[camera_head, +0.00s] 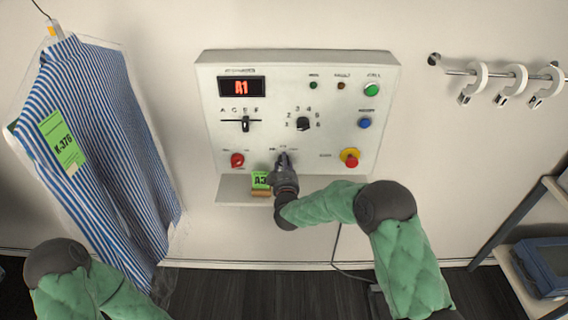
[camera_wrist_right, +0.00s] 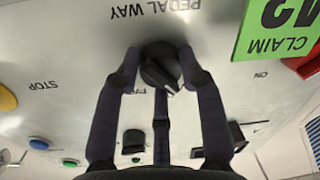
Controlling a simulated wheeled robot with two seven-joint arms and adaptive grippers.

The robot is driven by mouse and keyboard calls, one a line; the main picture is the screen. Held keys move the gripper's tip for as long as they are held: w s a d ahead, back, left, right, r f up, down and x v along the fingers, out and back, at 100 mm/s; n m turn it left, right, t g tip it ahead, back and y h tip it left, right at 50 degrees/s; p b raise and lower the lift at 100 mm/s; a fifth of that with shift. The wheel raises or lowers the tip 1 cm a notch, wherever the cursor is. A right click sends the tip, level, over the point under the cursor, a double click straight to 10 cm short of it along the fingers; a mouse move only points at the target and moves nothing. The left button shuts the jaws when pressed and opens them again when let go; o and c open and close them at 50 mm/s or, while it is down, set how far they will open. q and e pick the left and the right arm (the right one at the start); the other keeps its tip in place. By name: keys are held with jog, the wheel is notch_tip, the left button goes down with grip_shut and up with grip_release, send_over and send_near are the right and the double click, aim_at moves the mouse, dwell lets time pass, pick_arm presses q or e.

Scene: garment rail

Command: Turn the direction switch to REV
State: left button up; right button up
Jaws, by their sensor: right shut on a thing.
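A pale control panel (camera_head: 340,130) is mounted on the wall. The direction switch, a black round knob (camera_wrist_right: 160,68), sits between the fingers of my right gripper (camera_wrist_right: 159,72) in the right wrist view, with a small white mark on its lower edge. In the head view my right gripper (camera_head: 284,162) reaches the panel's lower middle and hides the knob. It is shut on the knob. The small labels around the knob are mostly covered or too small to read. My left arm shows at the lower left, but its gripper is out of view.
Also on the panel are a red display (camera_head: 241,87), a slider (camera_head: 246,124), a selector dial (camera_head: 303,124), a red switch (camera_head: 237,160) and a yellow-red stop button (camera_head: 350,157). A green claim tag (camera_head: 260,179) stands by my right gripper. A striped shirt (camera_head: 90,150) hangs left.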

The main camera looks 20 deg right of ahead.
jog(key=shift+n, duration=0.4)
jog(key=o, duration=1.2)
jog(key=shift+c, duration=0.2)
jog(key=v, duration=1.2)
jog(key=shift+a+f, duration=0.1)
